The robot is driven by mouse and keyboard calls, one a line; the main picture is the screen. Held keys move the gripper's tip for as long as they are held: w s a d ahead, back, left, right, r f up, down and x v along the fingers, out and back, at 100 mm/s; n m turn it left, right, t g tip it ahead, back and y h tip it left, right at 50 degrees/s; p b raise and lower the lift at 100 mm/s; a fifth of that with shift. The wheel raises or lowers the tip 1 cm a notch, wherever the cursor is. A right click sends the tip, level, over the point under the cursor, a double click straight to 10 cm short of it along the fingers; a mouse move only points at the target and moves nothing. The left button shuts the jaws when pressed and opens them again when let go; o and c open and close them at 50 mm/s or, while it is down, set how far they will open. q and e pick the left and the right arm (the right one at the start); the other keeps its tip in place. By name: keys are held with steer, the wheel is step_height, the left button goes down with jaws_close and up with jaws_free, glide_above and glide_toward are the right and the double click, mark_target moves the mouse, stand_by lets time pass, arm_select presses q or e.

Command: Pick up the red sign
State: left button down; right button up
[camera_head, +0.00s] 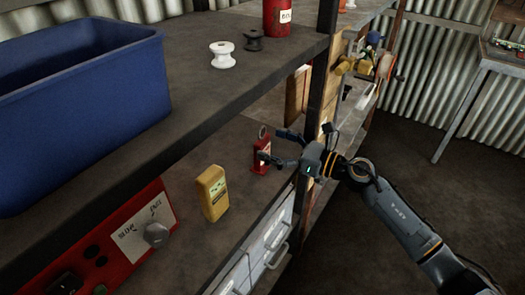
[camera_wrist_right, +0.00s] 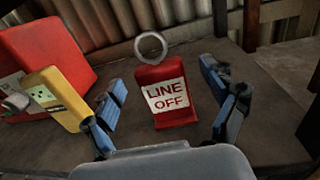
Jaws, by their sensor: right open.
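The red sign (camera_wrist_right: 164,97) stands upright on the lower shelf, with a white "LINE OFF" label and a grey ring at its top. In the head view the red sign (camera_head: 261,153) is partly hidden by my gripper. My right gripper (camera_wrist_right: 168,100) is open, with one blue-padded finger on each side of the sign; both fingers look apart from it. In the head view my right gripper (camera_head: 277,146) reaches in from the right at the shelf front. My left gripper is not in view.
A yellow device (camera_head: 213,193) stands on the lower shelf left of the sign, near a red box with a knob (camera_head: 128,243). The upper shelf (camera_head: 190,95) holds a blue bin (camera_head: 85,115), a white spool (camera_head: 222,56) and a red can (camera_head: 277,18). A dark post (camera_head: 322,75) rises behind my gripper.

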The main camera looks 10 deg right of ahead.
mark_target(266, 143)
steer(key=x, duration=0.3)
steer(key=shift+a+f+p, duration=0.1)
steer(key=shift+a+p, duration=0.15)
steer(key=shift+p, duration=0.05)
steer(key=shift+d, duration=0.1)
steer(key=shift+c, duration=0.4)
steer(key=c, duration=1.2)
